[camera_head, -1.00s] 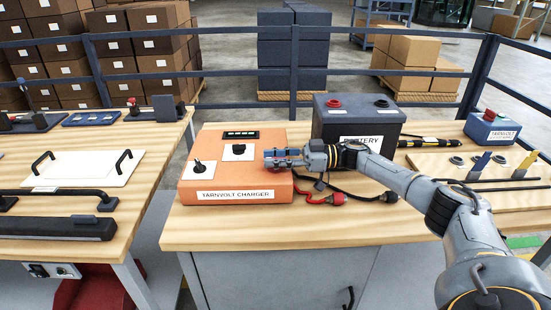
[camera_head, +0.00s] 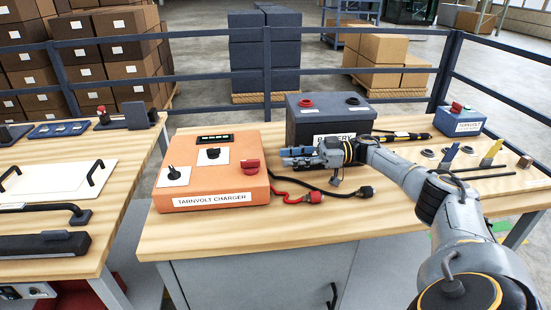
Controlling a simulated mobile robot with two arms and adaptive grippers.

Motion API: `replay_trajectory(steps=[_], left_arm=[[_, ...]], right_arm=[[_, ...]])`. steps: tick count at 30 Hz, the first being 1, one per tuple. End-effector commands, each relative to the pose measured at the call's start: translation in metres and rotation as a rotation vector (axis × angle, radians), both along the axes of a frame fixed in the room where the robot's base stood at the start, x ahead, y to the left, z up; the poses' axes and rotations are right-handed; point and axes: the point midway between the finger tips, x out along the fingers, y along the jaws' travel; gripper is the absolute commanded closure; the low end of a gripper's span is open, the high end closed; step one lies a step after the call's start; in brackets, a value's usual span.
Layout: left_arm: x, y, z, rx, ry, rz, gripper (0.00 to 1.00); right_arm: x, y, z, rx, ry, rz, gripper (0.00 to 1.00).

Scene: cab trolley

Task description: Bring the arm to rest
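My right arm (camera_head: 455,215) comes in from the lower right and reaches left over the wooden bench. My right gripper (camera_head: 290,156) points left in front of the battery (camera_head: 305,122). It is just right of the orange Tarnvolt charger (camera_head: 210,180), apart from the charger's red knob (camera_head: 249,166). I see nothing held in it, but its fingers are too small and edge-on to tell whether they are open. My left gripper is not in view.
Red and black cable ends (camera_head: 312,197) lie on the bench below the gripper. A board with tools (camera_head: 465,170) and a blue box (camera_head: 459,122) are at the right. A second bench (camera_head: 120,205) stands left across a gap. The bench's front strip is clear.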

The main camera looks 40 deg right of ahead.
Motion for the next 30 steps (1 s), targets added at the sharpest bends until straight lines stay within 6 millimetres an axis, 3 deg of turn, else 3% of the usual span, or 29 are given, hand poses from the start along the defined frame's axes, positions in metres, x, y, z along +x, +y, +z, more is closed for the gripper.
replay_trajectory(steps=[20, 23, 30], left_arm=[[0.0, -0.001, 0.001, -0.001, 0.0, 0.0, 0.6], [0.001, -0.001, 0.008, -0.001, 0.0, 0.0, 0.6], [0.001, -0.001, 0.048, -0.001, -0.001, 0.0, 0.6]], right_arm=[[-0.004, -0.005, 0.0, 0.0, 0.0, 0.001, 0.65], [-0.004, -0.006, 0.008, 0.0, 0.0, 0.001, 0.65], [-0.004, -0.006, 0.048, 0.0, 0.0, 0.001, 0.65]])
